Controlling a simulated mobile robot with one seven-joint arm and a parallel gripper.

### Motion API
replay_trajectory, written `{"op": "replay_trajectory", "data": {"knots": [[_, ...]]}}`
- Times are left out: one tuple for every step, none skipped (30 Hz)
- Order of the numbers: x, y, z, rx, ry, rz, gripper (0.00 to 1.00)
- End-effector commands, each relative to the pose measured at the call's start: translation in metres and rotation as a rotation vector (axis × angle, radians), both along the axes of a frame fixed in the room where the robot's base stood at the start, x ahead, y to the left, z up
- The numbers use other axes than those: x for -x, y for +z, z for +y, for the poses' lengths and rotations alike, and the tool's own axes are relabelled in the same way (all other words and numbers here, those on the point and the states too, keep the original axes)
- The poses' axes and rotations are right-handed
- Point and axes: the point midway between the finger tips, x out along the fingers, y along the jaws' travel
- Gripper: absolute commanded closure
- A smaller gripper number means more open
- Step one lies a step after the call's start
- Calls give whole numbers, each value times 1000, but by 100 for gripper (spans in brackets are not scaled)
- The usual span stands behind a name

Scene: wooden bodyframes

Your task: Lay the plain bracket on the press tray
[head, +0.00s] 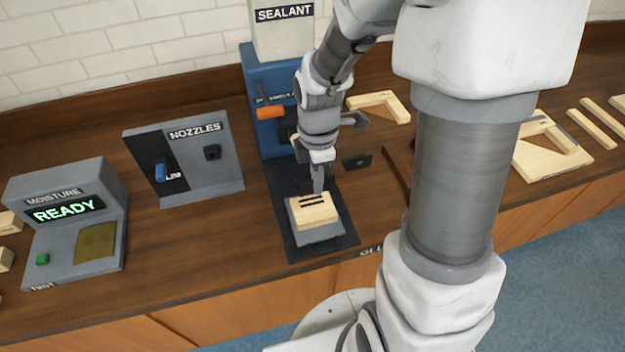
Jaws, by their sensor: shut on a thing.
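My gripper (318,188) points down in front of the blue sealant machine. It is shut at the back edge of a pale wooden block (328,214) with two dark stripes on top. The block is on or just above a grey plate (320,236), which looks like the press tray; I cannot tell if they touch. The plate sits on a black base (341,243). The stripes make it unclear whether this block is the plain bracket. The fingertips are small and partly hidden.
The blue machine (258,75) with an orange handle (270,113) stands behind. A nozzle stand (215,170) and a moisture tester (100,205) reading READY are at left. Wooden frames (398,104) (575,160) lie at back and right. Bench between tester and base is clear.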

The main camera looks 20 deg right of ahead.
Motion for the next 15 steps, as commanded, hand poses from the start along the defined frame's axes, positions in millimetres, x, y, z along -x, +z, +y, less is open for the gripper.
{"op": "replay_trajectory", "data": {"knots": [[-1, 0, -1, 0, -3, -1, 100], [-1, 0, -1, 0, -4, -1, 100], [-1, -1, -1, 0, -5, -1, 100], [-1, -1, -1, 0, -5, -1, 100], [-1, -2, -1, 0, -6, -1, 100], [-1, -4, -1, 0, -6, -1, 100], [-1, -5, -1, 0, -5, -1, 100], [-1, -7, -1, 0, -5, -1, 100], [-1, -9, -1, 0, -5, -1, 100], [-1, -12, -1, 0, -5, -1, 100], [-1, -14, -1, 0, -5, -1, 100], [-1, -17, -1, 0, -5, -1, 100], [-1, -20, -1, 0, -5, -1, 100], [-1, -23, -1, 0, -5, 0, 100], [-1, -27, -1, 0, -5, 0, 100]]}}
